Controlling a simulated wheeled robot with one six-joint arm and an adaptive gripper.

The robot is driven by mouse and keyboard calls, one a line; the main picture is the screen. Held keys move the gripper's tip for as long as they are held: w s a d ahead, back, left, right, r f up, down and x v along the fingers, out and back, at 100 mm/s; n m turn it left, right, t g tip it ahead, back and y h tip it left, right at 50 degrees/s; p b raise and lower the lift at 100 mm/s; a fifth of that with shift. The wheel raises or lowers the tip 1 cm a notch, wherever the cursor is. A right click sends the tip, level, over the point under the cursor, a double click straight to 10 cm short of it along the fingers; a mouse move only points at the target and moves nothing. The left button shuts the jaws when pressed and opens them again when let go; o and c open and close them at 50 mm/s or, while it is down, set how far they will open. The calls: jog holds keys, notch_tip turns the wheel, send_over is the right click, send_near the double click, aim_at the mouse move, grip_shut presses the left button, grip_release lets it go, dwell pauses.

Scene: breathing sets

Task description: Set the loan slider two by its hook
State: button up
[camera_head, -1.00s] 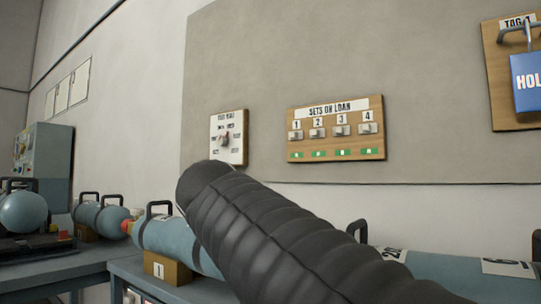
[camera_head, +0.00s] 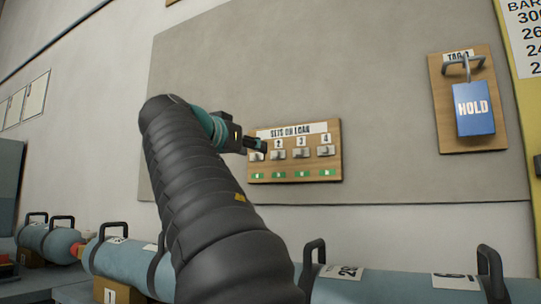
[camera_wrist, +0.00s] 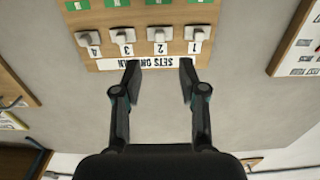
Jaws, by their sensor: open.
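The wooden "SETS ON LOAN" board (camera_head: 337,168) hangs on the grey panel with a row of white sliders, each with a green label below it. Slider two (camera_head: 278,155) stands under its number 2; in the wrist view, which is upside down, slider two (camera_wrist: 159,36) lies ahead of the gap between my fingers. My gripper (camera_head: 256,146) is open and empty at the board's upper left, covering the number 1 and part of slider one (camera_head: 257,157). In the wrist view the fingertips (camera_wrist: 160,70) are near the title strip, apart from slider two.
Slider one (camera_wrist: 196,34) and slider three (camera_wrist: 122,36) sit close on either side of slider two. A blue HOLD tag (camera_head: 474,108) hangs at right on its own board. Blue cylinders (camera_head: 385,287) with black handles lie below. The panel between is bare.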

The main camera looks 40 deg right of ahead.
aim_at(274, 156)
jog(key=p+x, duration=0.2)
jog(key=x, duration=0.9)
jog(key=shift+a, duration=0.1)
grip_shut()
